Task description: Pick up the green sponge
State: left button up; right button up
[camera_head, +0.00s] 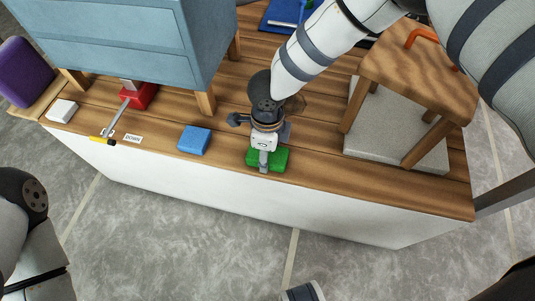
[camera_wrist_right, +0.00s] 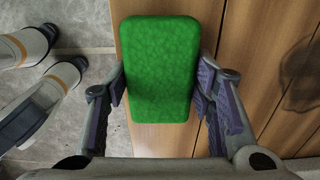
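The green sponge (camera_head: 279,160) lies flat on the wooden counter near its front edge. My right gripper (camera_head: 265,165) is directly above it, pointing down, and hides part of it. In the right wrist view the sponge (camera_wrist_right: 162,70) fills the space between the two spread fingers of the right gripper (camera_wrist_right: 162,80), with one fingertip beside each long side. I cannot tell whether the fingertips touch it. My left gripper is not in view; only part of the left arm shows at the lower left.
A blue sponge (camera_head: 194,140) lies to the left. A wooden stool (camera_head: 420,70) on a grey slab (camera_head: 376,145) stands to the right.

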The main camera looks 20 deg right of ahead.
jog(key=shift+r, duration=0.15)
jog(key=shift+r, duration=0.35)
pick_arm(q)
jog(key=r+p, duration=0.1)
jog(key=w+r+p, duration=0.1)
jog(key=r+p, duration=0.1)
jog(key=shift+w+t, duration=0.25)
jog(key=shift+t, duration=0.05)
pick_arm(e)
jog(key=s+a+r, duration=0.3)
jog(key=s+r, duration=0.3)
jog(key=s+a+r, duration=0.2)
jog(key=s+r, duration=0.4)
jog(key=shift+s+a, duration=0.4)
